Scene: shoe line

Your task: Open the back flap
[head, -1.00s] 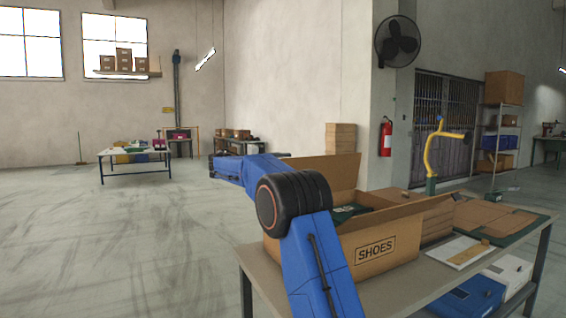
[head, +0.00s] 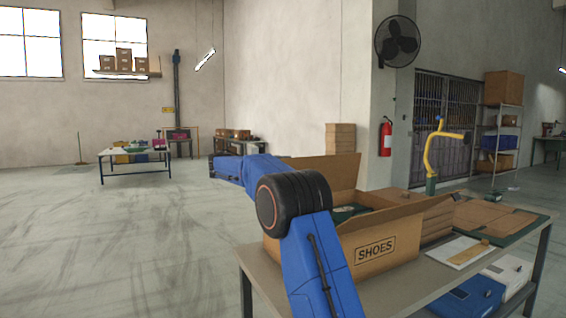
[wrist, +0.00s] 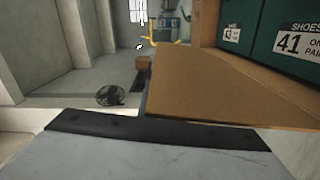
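The carton marked SHOES (head: 395,240) stands on a table at the right of the head view, its top open and its front flap (head: 405,212) spread outward. Its back flap (head: 330,170) stands up, tilted, at the far side beyond my arm. Green shoe boxes (wrist: 276,35) lie inside. In the wrist view a brown flap (wrist: 225,85) spreads out beside them. My gripper (wrist: 158,130) shows there as a grey slab with a dark edge, close to this flap; I cannot tell whether they touch. Its opening does not show. The head view hides my gripper behind the arm and carton.
The table (head: 400,293) also holds stacked flat cardboard (head: 490,217) and a white sheet (head: 460,251) right of the carton. White and blue boxes (head: 470,297) sit on its lower shelf. A yellow post (head: 430,158) stands behind. The floor at left is clear.

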